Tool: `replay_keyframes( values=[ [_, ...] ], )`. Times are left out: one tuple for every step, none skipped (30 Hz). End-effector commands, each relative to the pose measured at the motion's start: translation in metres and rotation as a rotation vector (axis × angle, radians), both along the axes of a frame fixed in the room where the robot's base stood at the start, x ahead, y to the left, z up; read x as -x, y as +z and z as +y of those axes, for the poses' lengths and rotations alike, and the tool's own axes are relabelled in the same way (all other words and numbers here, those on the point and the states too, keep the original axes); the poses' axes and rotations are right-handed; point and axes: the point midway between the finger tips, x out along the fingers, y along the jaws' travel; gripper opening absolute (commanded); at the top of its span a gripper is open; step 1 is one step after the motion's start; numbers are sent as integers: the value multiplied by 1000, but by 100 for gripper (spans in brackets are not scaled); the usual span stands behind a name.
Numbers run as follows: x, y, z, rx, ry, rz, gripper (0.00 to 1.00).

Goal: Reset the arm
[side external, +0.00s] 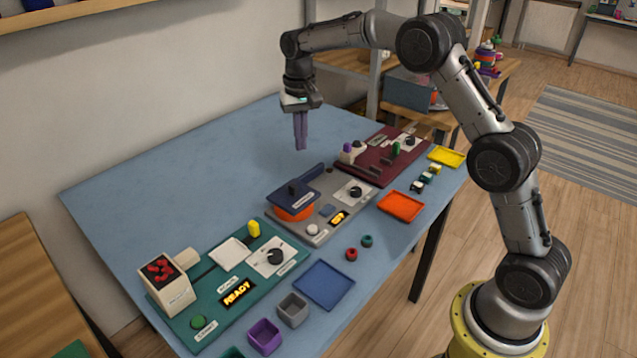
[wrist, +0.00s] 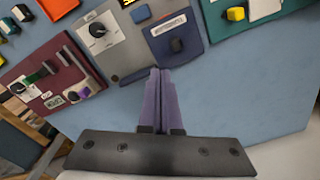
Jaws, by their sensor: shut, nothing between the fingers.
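My gripper (side external: 301,132) hangs over the back part of the blue table, with its purple fingers pointing down. In the wrist view the two fingers (wrist: 159,78) lie together, shut, with nothing between them. The gripper is clear of the tabletop and apart from all the boards. The grey board with an orange pot and dark lid stands in front of it in the side view.
A green board (side external: 224,312) with a READY display, a grey board (side external: 333,222) and a dark red board (side external: 376,172) line the table. The back of the blue table (side external: 190,180) is clear.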

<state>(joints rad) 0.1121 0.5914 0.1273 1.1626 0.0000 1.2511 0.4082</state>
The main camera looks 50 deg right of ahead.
Motion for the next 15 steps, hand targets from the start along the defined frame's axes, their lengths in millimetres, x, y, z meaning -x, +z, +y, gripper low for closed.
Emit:
replay_keyframes(
  values=[
    [-1, 15, 2, 3, 3, -29, 0],
    [-1, 25, 3, 5, 6, -48, 0],
    [2, 42, 5, 8, 9, -76, 0],
    [6, 55, 7, 10, 12, -95, 0],
    [12, 68, 10, 12, 16, -113, 0],
    [22, 85, 13, 14, 21, -136, 0],
    [30, 98, 16, 15, 24, -155, 0],
    [40, 110, 19, 18, 29, -173, 0],
    [53, 124, 22, 19, 38, -194, 0],
    [64, 134, 25, 21, 46, -211, 0],
    [74, 143, 27, 23, 54, -226, 0],
    [89, 153, 30, 25, 65, -248, 0],
    [100, 160, 32, 26, 74, -262, 0],
    [112, 166, 34, 29, 84, -276, 0],
    [128, 173, 37, 32, 100, -296, 0]
  ],
)
